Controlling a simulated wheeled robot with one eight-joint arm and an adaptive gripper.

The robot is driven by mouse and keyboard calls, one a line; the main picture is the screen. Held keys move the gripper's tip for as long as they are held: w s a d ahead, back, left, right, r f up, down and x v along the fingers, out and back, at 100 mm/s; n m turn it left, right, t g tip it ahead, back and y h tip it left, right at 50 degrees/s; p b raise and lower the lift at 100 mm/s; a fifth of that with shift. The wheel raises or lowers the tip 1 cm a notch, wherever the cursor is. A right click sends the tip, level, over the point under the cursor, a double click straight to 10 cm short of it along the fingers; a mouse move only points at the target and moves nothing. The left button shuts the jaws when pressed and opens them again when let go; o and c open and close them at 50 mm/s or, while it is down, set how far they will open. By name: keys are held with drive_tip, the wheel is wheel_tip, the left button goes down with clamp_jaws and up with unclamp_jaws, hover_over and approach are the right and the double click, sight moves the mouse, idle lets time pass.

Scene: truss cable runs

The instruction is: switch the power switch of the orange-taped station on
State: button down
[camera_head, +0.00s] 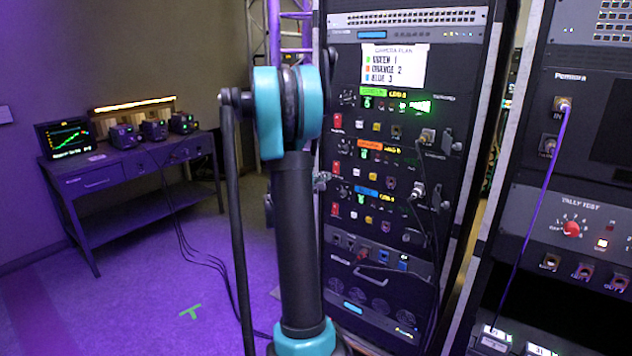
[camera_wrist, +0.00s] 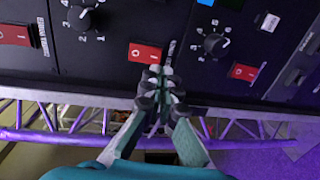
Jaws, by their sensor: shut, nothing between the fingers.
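In the head view the orange-taped station is the middle one on the tall rack, with an orange tape (camera_head: 369,145) over its row of controls. Its red power switch (camera_head: 336,167) is at its left edge, beside my arm. In the wrist view the middle red rocker switch (camera_wrist: 145,53) fits this station, though no orange tape shows there. My gripper (camera_wrist: 158,85) is shut and empty, its fingertips at the near edge of this switch. I cannot tell whether they touch it, or which way the rocker is tipped. My gripper is largely hidden by my arm in the head view.
The green-taped station (camera_head: 373,92) is above and the blue-taped one (camera_head: 367,192) below, with similar red switches. In the wrist view black knobs (camera_wrist: 216,44) stand close to the switches. A purple truss (camera_wrist: 60,138) lies beyond the rack edge. A desk (camera_head: 130,165) stands at left.

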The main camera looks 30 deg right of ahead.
sight(335, 173)
drive_tip(key=shift+x, duration=1.7)
drive_tip(key=shift+w+d+f, duration=0.15)
drive_tip(key=shift+d, duration=0.15)
